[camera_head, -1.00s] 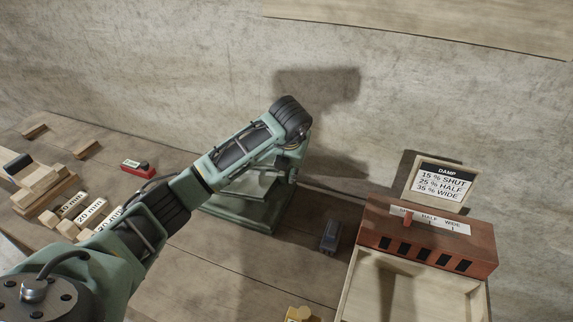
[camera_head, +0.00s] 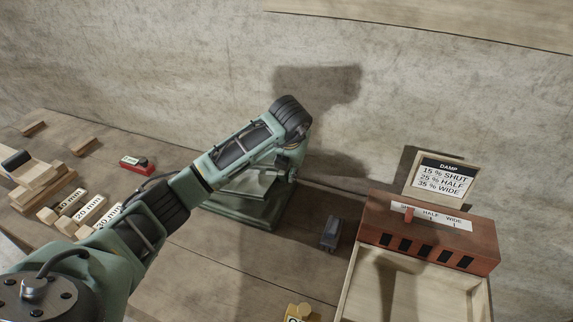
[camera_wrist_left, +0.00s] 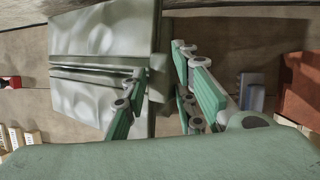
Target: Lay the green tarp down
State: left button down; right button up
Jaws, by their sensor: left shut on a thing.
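My right gripper is not in view.
A small grey block (camera_head: 331,235) stands right of the base. Further right is a brown damper box (camera_head: 428,235) with a sign (camera_head: 444,178) and an open wooden tray (camera_head: 345,300). Labelled wood blocks (camera_head: 90,212) and a red item (camera_head: 136,165) lie left. A wall closes the back.

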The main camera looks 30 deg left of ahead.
aim_at(287, 173)
pick_arm(q)
jog(key=shift+f+b, duration=0.45)
jog(key=shift+f, duration=0.15)
jog(key=shift+f+b, duration=0.4)
jog(key=shift+f, duration=0.1)
jog(key=shift+f+b, duration=0.4)
jog(key=shift+f, duration=0.05)
jog(key=c, duration=1.8)
grip_release()
jog(key=o, duration=0.5)
jog(key=shift+c, duration=0.2)
jog(key=shift+s, duration=0.1)
